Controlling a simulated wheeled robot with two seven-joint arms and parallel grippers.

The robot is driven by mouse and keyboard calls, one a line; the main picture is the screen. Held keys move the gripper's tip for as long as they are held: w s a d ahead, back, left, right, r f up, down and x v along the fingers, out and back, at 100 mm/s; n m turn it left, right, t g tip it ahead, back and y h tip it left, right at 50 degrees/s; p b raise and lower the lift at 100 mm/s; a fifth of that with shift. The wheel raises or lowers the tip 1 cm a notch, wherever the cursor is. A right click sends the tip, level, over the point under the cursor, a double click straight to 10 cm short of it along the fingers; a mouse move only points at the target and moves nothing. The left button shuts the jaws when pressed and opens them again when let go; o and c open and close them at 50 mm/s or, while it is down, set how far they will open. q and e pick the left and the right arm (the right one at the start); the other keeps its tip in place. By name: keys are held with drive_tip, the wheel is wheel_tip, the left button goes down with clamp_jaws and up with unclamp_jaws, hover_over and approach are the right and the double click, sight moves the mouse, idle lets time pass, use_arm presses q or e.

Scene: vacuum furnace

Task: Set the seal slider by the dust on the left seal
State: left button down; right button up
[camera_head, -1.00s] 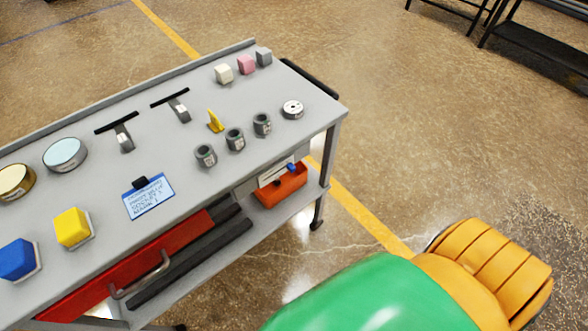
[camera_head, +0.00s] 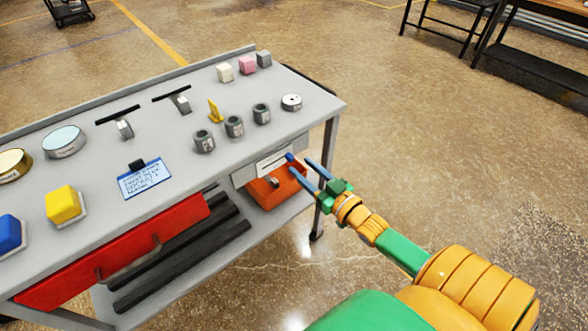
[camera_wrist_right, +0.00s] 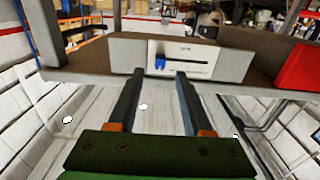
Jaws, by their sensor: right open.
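The seal slider is a white panel (camera_head: 272,164) on the cart's front edge with a blue knob (camera_head: 290,157) near its right end. In the right wrist view, the panel (camera_wrist_right: 205,50) has a dark slot, and the blue knob (camera_wrist_right: 160,62) is at the slot's left end. My right gripper (camera_head: 299,165) is open, its fingers pointing at the panel close to the knob. In the wrist view, the knob shows between and just beyond the fingertips (camera_wrist_right: 160,73); I see no grip on it. I cannot tell which part is the left seal or see dust. My left gripper is not in view.
The grey cart top (camera_head: 225,170) holds several grey rings, coloured cubes, two levers, round tins and a blue note card (camera_head: 146,179). An orange bin (camera_head: 270,190) is below the panel. A red drawer (camera_head: 120,250) is left of it.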

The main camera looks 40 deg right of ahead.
sight(292, 159)
drive_tip(key=shift+w+a, duration=0.15)
drive_tip(key=shift+w, duration=1.6)
clamp_jaws()
